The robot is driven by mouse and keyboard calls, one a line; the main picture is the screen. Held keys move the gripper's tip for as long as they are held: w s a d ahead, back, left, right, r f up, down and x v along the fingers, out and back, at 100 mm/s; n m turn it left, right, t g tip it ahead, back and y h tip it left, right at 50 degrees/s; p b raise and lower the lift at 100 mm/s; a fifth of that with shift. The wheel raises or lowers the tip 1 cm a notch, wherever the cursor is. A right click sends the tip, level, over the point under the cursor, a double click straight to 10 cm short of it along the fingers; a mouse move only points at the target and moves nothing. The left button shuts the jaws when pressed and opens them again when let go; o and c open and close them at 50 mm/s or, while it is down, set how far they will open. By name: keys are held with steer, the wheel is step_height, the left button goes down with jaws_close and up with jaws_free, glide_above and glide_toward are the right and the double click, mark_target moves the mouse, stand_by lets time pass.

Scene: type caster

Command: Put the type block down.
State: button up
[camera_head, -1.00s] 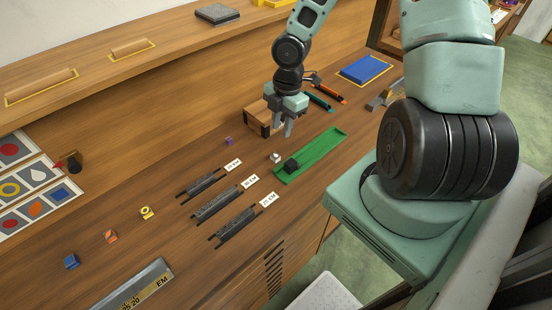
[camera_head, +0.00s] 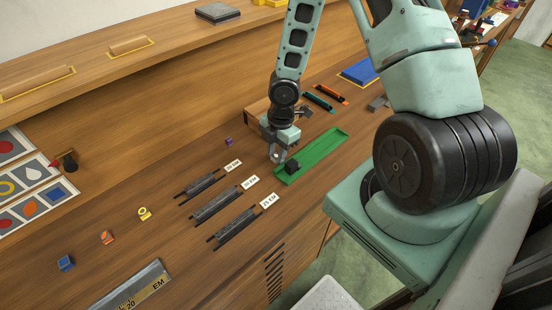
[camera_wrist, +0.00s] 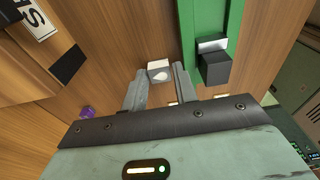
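A small white type block (camera_wrist: 159,70) stands on the wooden bench just left of the green tray. In the head view the block (camera_head: 275,156) is partly hidden by my fingers. My gripper (camera_wrist: 160,72) is lowered over it, fingers apart, one on each side of the block near the tips. In the head view my gripper (camera_head: 276,156) reaches down to the bench there. A thin gap seems to show on each side, so the fingers do not look closed on it.
The green tray (camera_head: 322,151) holds a dark block (camera_head: 291,167) at its near end, close to my right finger. A purple block (camera_head: 228,141) lies to the left. Labelled dark racks (camera_head: 215,207) stand nearer. A wooden box (camera_head: 257,112) is behind my gripper.

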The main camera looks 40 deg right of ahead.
mark_target(276, 155)
jaws_close()
steer(key=shift+r, duration=0.2)
step_height(276, 155, up, 10)
steer(key=p, duration=0.2)
steer(key=shift+f, duration=0.15)
